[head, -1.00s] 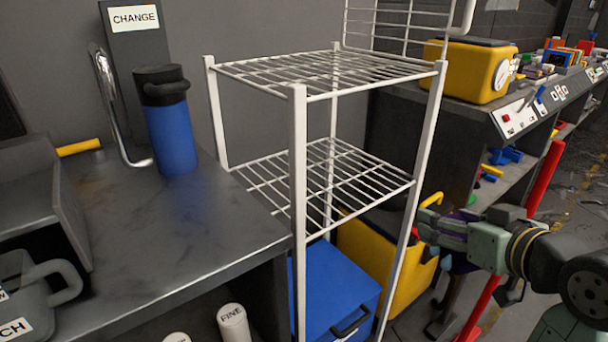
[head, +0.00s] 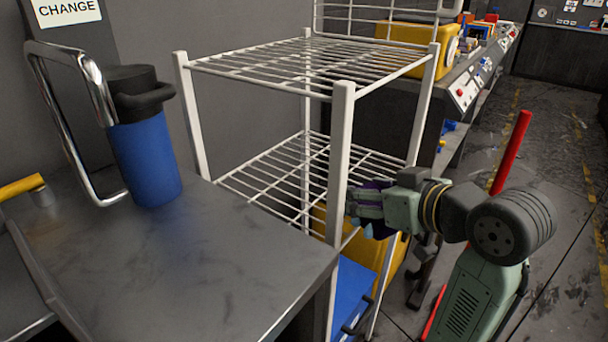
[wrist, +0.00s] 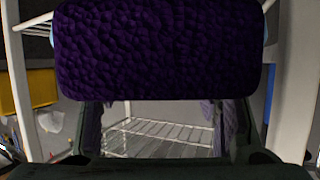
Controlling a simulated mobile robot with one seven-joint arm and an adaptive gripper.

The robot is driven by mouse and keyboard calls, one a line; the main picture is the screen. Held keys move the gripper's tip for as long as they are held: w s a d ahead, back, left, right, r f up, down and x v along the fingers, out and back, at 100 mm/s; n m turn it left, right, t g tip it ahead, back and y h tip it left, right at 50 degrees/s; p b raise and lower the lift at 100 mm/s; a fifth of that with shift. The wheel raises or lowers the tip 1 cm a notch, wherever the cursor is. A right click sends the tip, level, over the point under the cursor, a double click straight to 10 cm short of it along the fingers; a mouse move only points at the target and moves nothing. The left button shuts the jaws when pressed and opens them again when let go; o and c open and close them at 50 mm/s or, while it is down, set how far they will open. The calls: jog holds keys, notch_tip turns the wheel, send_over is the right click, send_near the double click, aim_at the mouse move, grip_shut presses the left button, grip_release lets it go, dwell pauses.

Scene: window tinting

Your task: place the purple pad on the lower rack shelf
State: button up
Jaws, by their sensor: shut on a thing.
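The purple pad (wrist: 158,50) fills the top of the wrist view, with a dark, bumpy face. My gripper (head: 362,208) is shut on it; in the head view only a little purple shows around the fingers. The gripper is at the front right of the white wire rack, beside its front post (head: 341,165), which hides part of the fingertips. The lower rack shelf (head: 270,185) is bare and lies just left of the gripper, at about its height in the picture. It also shows below the pad in the wrist view (wrist: 150,135).
The upper shelf (head: 310,62) is bare above the gripper. A blue bin (head: 352,290) and a yellow case (head: 390,262) are under the rack. A metal bench (head: 210,260) with a blue bottle (head: 147,160) stands left. A red post (head: 511,150) rises behind the arm.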

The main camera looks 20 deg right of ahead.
jog(key=shift+w+a, duration=0.3)
jog(key=shift+w, duration=0.1)
jog(key=p, duration=0.3)
send_over(307, 177)
jog(key=shift+f, duration=1.7)
jog(key=shift+f, duration=0.2)
jog(key=o, duration=1.2)
jog(key=shift+o, duration=0.2)
